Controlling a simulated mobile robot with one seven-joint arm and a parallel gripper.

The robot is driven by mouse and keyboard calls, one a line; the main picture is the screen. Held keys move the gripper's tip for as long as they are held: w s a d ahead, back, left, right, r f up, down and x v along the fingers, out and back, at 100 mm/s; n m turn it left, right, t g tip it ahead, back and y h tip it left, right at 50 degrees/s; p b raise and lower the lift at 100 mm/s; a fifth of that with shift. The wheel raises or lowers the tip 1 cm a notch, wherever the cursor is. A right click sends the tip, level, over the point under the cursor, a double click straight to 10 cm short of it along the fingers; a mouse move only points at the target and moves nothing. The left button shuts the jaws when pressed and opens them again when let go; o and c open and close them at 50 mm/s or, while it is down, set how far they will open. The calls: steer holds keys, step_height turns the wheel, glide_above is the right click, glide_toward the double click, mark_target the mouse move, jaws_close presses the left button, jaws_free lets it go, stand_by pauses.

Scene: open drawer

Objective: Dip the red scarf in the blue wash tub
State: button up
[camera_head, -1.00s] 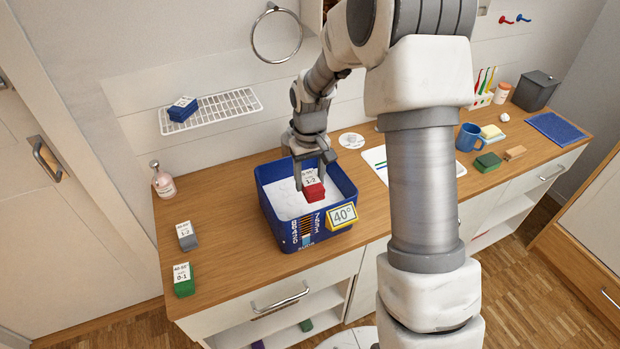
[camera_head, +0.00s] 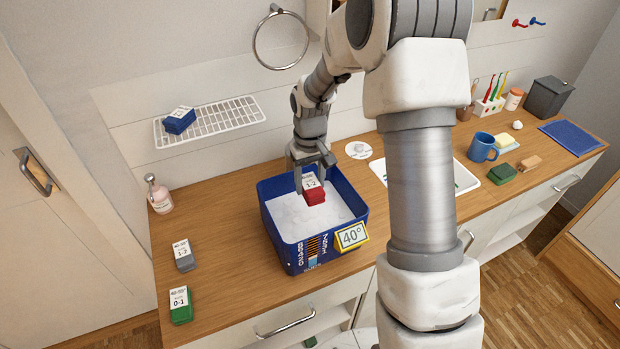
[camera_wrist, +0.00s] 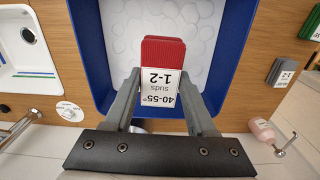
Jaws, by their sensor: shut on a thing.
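The red scarf (camera_head: 315,196) is a folded red block with a white tag. In the wrist view the scarf (camera_wrist: 163,52) shows its tag reading 40-55°, suds, 1-2. My gripper (camera_head: 312,178) points down and is shut on the scarf's tagged end; in the wrist view its fingers (camera_wrist: 160,78) flank the tag. The blue wash tub (camera_head: 285,240) stands on the counter with white suds inside and a yellow 40° sign on its front corner. The scarf is over the suds, inside the tub's outline. I cannot tell whether its underside touches them.
Grey (camera_head: 183,256) and green (camera_head: 181,306) tagged cloths and a pink bottle (camera_head: 159,195) stand left of the tub. A wire rack (camera_head: 228,115) holds a blue cloth. A blue mug (camera_head: 482,147) is at right.

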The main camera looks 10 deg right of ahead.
step_height(320, 180, down, 15)
steer(key=b, duration=1)
steer(key=shift+f, duration=0.15)
steer(key=shift+w+a, duration=0.15)
steer(key=shift+a, duration=0.05)
steer(key=shift+w+a, duration=0.2)
steer(key=shift+a, duration=0.1)
steer(key=shift+s+d, duration=0.1)
steer(key=shift+d, duration=0.05)
steer(key=shift+s+d, duration=0.25)
steer(key=shift+d, duration=0.1)
steer(key=shift+d, duration=0.1)
